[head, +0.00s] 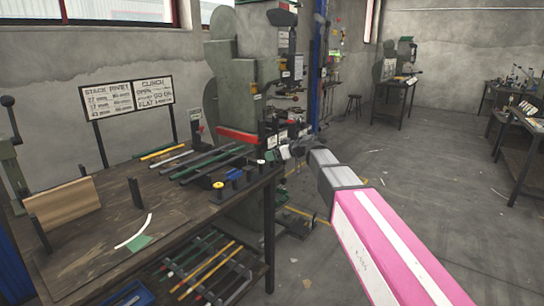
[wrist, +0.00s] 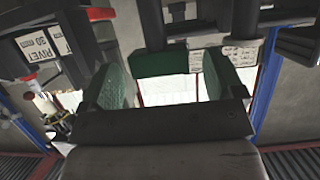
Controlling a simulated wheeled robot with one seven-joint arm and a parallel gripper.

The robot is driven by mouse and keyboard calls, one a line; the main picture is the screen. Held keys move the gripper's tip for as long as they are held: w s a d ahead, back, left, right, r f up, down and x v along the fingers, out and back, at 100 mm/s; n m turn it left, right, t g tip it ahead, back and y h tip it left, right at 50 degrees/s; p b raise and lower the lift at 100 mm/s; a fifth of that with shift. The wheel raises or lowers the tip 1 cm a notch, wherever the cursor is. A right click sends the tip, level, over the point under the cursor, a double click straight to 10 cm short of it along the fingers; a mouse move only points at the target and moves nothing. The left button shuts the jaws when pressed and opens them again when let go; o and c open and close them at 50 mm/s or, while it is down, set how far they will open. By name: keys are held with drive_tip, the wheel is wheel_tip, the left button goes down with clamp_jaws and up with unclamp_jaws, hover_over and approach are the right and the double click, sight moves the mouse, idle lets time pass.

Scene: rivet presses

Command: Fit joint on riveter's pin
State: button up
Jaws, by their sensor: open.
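The riveter (head: 255,75), a tall green press with a red band, stands behind the bench's right end. My gripper (head: 288,151) is at its working area, small and partly lost against dark parts in the head view. In the wrist view my gripper (wrist: 168,80) has its two green fingers apart, with nothing clearly held between them. A dark green block (wrist: 160,62) with dark posts above shows beyond the fingers; contact cannot be told. I cannot make out the pin or pick out the joint with certainty.
The wooden bench (head: 95,240) carries several coloured rods (head: 205,163) and small dark holders (head: 235,175) with coloured tops. A lower rack (head: 205,270) holds more rods. A rivet label (wrist: 38,47) is at left in the wrist view. Floor (head: 400,170) at right is mostly open.

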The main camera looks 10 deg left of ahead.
drive_tip(key=shift+w+a+f, duration=0.15)
drive_tip(key=shift+a, duration=0.2)
drive_tip(key=c, duration=1.1)
drive_tip(key=shift+o, duration=0.2)
